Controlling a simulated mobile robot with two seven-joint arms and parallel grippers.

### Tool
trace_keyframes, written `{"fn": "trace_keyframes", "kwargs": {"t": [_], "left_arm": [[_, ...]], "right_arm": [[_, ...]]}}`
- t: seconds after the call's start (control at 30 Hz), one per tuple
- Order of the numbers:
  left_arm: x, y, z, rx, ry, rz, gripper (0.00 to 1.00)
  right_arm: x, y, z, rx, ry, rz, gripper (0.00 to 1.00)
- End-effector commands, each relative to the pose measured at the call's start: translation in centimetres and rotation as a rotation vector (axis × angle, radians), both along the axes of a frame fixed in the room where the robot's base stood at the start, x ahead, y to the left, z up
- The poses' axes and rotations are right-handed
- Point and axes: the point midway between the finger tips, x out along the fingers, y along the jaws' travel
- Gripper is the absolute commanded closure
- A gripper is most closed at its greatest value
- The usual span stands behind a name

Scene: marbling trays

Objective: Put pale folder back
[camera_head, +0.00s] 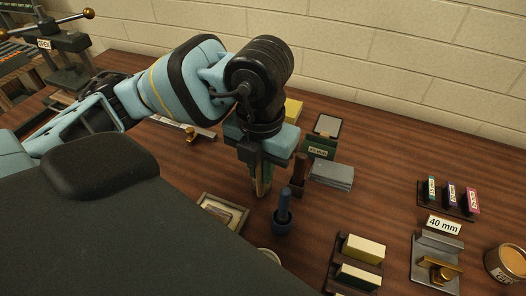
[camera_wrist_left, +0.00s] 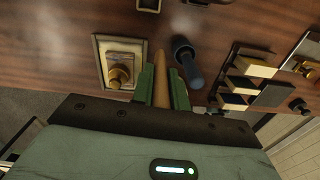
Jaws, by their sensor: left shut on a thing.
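My left gripper (camera_head: 260,190) points down over the wooden table, its green fingers shut on a slim pale tan folder. The left wrist view shows the folder (camera_wrist_left: 161,75) upright between the two fingers (camera_wrist_left: 161,88). In the head view only a thin strip of it shows between the fingers. I cannot tell whether its lower end touches anything. A dark blue upright handle in a round base (camera_head: 284,212) stands just to the right of the gripper; the blue handle also shows in the left wrist view (camera_wrist_left: 187,62). My right gripper is not in view.
A shallow framed tray (camera_head: 206,201) lies close on the left. A brown post (camera_head: 300,170), grey slab (camera_head: 331,176) and green box (camera_head: 318,147) stand behind. A dark rack with pale blocks (camera_head: 335,281), a metal "40 mm" stand (camera_head: 424,272) and a tin (camera_head: 508,262) are right. Bare table lies between.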

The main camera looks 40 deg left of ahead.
Motion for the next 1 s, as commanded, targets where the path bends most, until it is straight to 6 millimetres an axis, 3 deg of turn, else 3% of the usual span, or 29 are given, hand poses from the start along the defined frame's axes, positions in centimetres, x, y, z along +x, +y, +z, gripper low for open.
{"fn": "trace_keyframes", "kwargs": {"t": [0.1, 0.3, 0.7, 1.0], "left_arm": [[2.3, 1.7, -0.2, 0.002, 0.0, 0.008, 1.0], [4.8, 3.4, -0.5, 0.0, -0.002, 0.003, 1.0], [6.1, 4.4, -0.6, 0.0, -0.001, 0.003, 1.0], [6.0, 4.3, -4.2, 0.0, -0.001, 0.0, 1.0]], "right_arm": [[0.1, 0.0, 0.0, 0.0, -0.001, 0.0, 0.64], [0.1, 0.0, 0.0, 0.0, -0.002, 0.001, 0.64], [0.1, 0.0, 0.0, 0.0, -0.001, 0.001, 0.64], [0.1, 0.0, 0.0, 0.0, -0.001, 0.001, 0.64]]}}
